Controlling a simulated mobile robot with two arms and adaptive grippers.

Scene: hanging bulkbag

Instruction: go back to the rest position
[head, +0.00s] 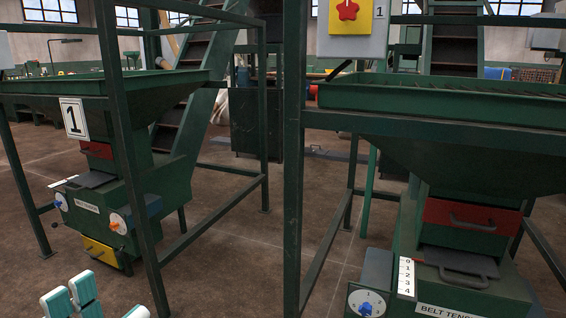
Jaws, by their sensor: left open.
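My left gripper (104,302) shows at the bottom left edge of the head view. Its white and teal fingers point up and stand apart, with nothing seen between them. The rest of it is cut off by the frame. It is in front of the left machine and appears clear of it. My right gripper is not in view.
A second one with a red drawer (471,215) and a belt tension label (449,311) stands at right. Brown floor (235,250) lies open between them.

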